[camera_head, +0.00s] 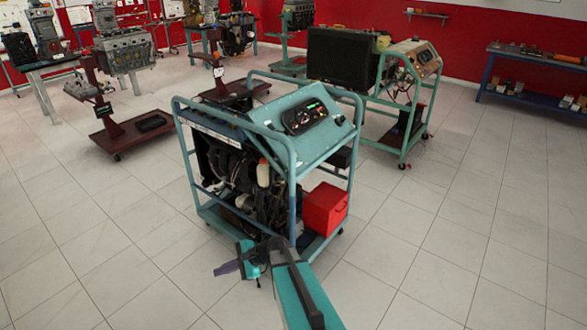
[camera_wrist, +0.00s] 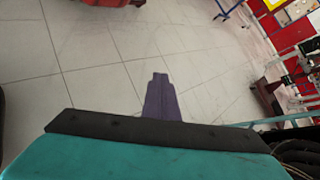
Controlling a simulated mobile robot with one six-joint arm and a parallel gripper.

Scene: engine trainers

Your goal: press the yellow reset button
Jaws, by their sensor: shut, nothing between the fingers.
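A teal engine trainer (camera_head: 325,150) on a wheeled frame stands in the middle of the head view. Its sloped top carries a dark control panel (camera_head: 303,116) with gauges and a small green display. I cannot make out a yellow reset button; details on the panel are too small. My gripper (camera_head: 226,268) is low in front of the trainer, below its panel and apart from it, pointing left. In the wrist view my purple fingers (camera_wrist: 160,98) are together and empty, with floor tiles behind them.
A red box (camera_head: 325,208) sits on the trainer's lower shelf. Another trainer with a black radiator (camera_head: 340,55) stands behind right. A dark red engine stand (camera_head: 130,132) is at the left. A blue-legged shelf (camera_head: 535,70) lines the right wall. Tiled floor is clear at left and right.

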